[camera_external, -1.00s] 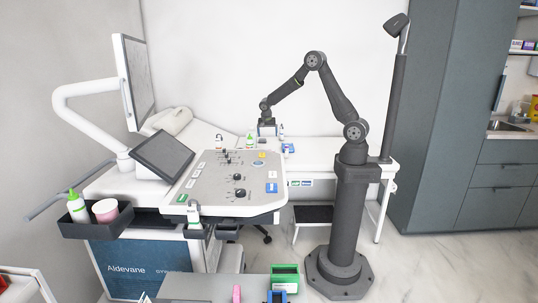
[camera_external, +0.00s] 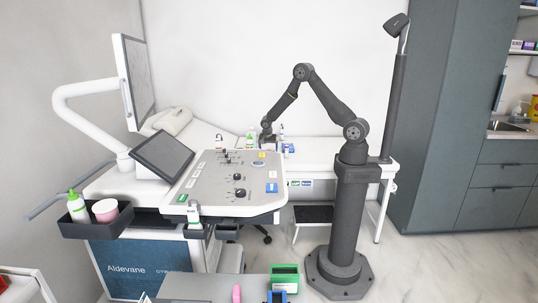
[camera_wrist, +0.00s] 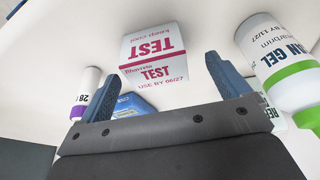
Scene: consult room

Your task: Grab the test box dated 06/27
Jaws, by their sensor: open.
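The white test box (camera_wrist: 155,60) with dark red TEST lettering reads "USE BY 06/27" in the wrist view. It stands ahead of my gripper, roughly centred between the finger directions. My gripper (camera_wrist: 174,80) is open, its two blue fingers apart with nothing held between them. The box looks beyond the fingertips rather than between them. In the external view my gripper (camera_external: 267,141) is low over the far white table, behind the console. The test box cannot be made out clearly there.
In the wrist view a gel bottle (camera_wrist: 278,62) with a green band is close on the right. A small white bottle (camera_wrist: 86,88) with a purple band is left. A blue box (camera_wrist: 130,104) lies by the left finger. The console (camera_external: 235,185) stands nearer the external camera.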

